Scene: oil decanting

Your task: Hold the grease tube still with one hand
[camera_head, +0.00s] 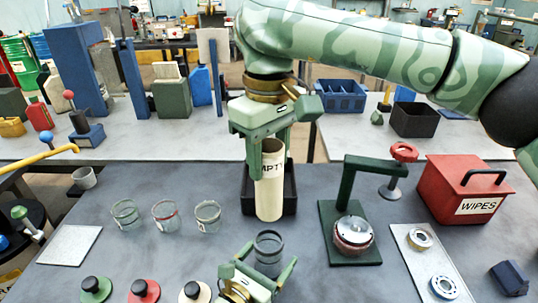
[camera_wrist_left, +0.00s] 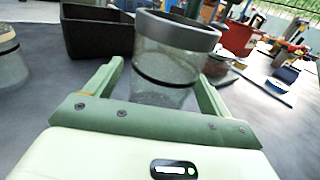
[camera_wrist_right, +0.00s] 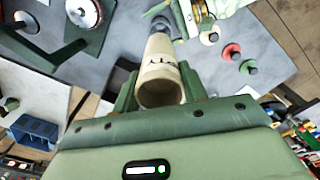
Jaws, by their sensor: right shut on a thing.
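The cream tube (camera_head: 268,200), with lettering that reads partly "MPTY", is upright in the middle of the head view. My right gripper (camera_head: 271,155) is shut on its upper part from above. In the right wrist view the tube's round end (camera_wrist_right: 160,93) sits between my fingers. A clear jar with a grey rim and dark band (camera_head: 269,250) stands in front of the tube. It fills the middle of the left wrist view (camera_wrist_left: 165,65). My left gripper (camera_wrist_left: 163,80) is open, its fingers on either side of the jar with gaps showing.
A black bin (camera_head: 247,192) is behind the tube. Three glass jars (camera_head: 165,215) stand left, with knobbed lids (camera_head: 143,290) in front. A green stand with a round disc (camera_head: 352,232), a red WIPES box (camera_head: 465,190) and a pale mat with rings (camera_head: 420,260) are right.

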